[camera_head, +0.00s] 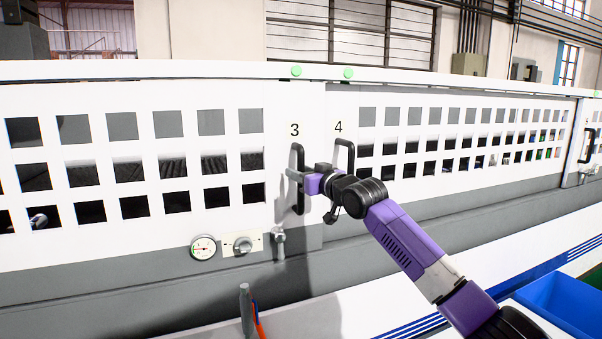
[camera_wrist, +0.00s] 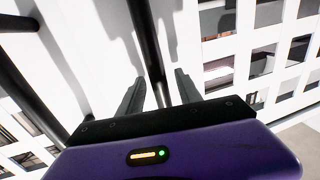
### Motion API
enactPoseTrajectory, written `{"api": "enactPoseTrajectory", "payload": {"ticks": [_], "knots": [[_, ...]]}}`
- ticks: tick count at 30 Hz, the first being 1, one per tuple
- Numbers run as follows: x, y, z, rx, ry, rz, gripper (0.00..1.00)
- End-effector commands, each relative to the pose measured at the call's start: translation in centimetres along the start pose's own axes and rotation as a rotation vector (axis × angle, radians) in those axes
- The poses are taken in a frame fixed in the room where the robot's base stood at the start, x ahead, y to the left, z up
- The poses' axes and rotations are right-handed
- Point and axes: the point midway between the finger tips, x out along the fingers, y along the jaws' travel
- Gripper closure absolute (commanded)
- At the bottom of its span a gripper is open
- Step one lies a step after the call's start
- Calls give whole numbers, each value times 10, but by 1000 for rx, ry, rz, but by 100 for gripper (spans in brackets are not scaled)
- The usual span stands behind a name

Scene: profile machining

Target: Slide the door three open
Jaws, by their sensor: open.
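Door three is the white panel (camera_head: 200,95) with rows of square windows, at the left in the head view. It bears the number 3 near its right edge and a black upright bar handle (camera_head: 300,156) below the number. My gripper (camera_head: 296,178) is at this handle, reaching in from the right. In the wrist view, my two open fingers (camera_wrist: 158,92) stand on either side of a dark bar (camera_wrist: 147,45), apart from each other. Whether a finger touches the bar cannot be told. The purple gripper body hides the bar's lower part there.
Door four (camera_head: 450,98), with its own black handle (camera_head: 350,150), adjoins on the right, close behind my wrist. A gauge (camera_head: 203,247) and a knob (camera_head: 243,245) sit below door three. A blue bin (camera_head: 565,300) stands at the lower right.

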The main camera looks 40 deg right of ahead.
Motion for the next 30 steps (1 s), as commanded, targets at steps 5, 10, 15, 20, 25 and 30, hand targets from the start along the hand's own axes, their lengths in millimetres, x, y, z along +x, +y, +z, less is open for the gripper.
{"api": "enactPoseTrajectory", "payload": {"ticks": [5,10,15,20,25,30], "knots": [[0,0,0,0,0,0,64],[0,0,0,0,0,0,98],[0,0,0,0,0,0,100],[0,0,0,1,0,0,100],[0,0,0,1,0,0,100],[0,0,0,1,0,0,100]]}}
